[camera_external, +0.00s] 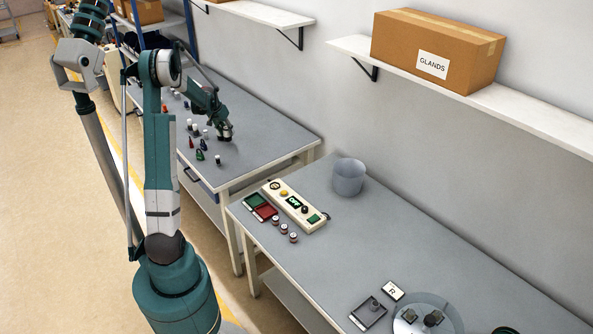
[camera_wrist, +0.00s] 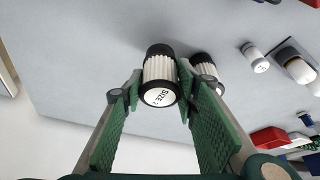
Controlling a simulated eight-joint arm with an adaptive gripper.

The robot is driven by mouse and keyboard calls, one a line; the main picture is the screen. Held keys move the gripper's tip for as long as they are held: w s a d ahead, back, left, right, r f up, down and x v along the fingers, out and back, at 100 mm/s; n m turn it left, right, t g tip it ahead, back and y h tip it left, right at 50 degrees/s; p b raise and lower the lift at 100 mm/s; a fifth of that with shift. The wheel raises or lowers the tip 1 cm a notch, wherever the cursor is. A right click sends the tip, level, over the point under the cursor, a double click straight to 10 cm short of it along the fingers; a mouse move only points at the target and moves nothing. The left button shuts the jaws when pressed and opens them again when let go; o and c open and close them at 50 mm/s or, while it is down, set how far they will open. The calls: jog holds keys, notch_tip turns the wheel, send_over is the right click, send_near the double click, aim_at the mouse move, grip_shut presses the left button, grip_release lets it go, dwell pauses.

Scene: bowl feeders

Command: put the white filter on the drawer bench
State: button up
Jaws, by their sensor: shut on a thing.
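In the external view my gripper (camera_external: 225,137) is low over the right part of the far bench, and the held filter cannot be made out there. That bench, the drawer bench (camera_external: 262,133), has a grey top and a drawer handle at its front. Whether the filter touches the bench top is unclear.
A second pleated filter (camera_wrist: 206,70) stands close to the right finger. Several small parts lie left of my gripper, among them a white cylinder (camera_external: 217,159) and a red part (camera_external: 199,155). A nearer bench holds a control box (camera_external: 294,205) and a grey bucket (camera_external: 348,177).

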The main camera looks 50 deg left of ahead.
aim_at(227, 135)
jog(key=shift+f, duration=1.65)
jog(key=shift+f+b, duration=0.15)
jog(key=shift+b, duration=0.15)
jog(key=o, duration=0.9)
jog(key=shift+r, duration=0.2)
jog(key=shift+p+v, duration=0.9)
jog(key=shift+v, duration=5.05)
